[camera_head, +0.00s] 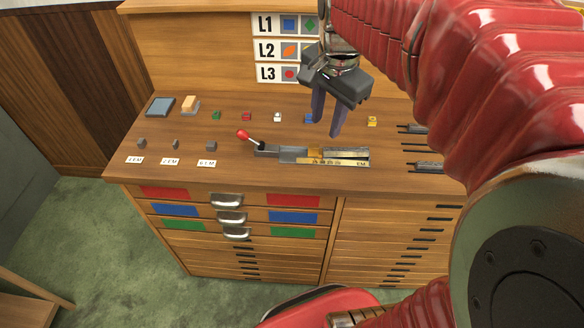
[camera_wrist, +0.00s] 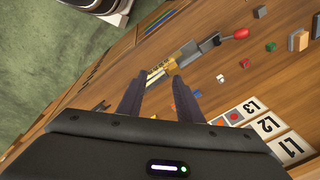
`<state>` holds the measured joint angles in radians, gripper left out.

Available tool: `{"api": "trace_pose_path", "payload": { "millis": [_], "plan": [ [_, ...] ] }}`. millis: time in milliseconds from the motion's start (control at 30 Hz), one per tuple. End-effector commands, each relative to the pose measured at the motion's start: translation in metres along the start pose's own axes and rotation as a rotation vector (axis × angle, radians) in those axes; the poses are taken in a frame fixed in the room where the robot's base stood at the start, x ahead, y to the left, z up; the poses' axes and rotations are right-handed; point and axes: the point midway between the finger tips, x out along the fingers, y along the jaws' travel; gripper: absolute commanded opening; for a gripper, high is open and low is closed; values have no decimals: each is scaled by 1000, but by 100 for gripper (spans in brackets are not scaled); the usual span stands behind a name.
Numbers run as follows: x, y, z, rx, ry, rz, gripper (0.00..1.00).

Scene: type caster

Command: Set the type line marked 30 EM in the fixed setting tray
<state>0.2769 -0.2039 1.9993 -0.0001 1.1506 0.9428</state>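The setting tray (camera_head: 350,157) is a metal channel with a yellow scale ending in "EM", lying on the wooden bench top. A lever with a red knob (camera_head: 242,134) is at its left end. The tray also shows in the wrist view (camera_wrist: 187,53). My gripper (camera_head: 326,128) is above the bench near the tray, fingers pointing down and apart, with nothing seen between them. It shows the same in the wrist view (camera_wrist: 158,82). Small grey blocks (camera_head: 175,144) stand at the left behind white EM labels (camera_head: 170,161). I cannot make out a line marked 30 EM.
Small coloured blocks, among them a red one (camera_head: 246,116) and a yellow one (camera_head: 372,121), stand in a row behind the tray. A sign with L1, L2 and L3 (camera_head: 267,50) is on the back panel. Dark metal pieces (camera_head: 427,165) lie at right, partly hidden by my arm.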

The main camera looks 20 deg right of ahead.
Motion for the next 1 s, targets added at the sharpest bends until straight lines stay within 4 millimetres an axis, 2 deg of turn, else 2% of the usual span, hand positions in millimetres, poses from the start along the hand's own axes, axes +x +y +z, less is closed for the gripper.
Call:
{"api": "trace_pose_path", "payload": {
  "millis": [33, 200, 600, 800, 1000],
  "plan": [
    [-4, 4, 13, -76, 9, -19, 32],
    [-8, 16, 49, -337, 44, -75, 32],
    [-2, 55, 122, -942, 165, -191, 32],
    [6, 70, 143, -1155, 221, -225, 32],
    [8, 72, 147, -1201, 234, -231, 32]
  ]
}}
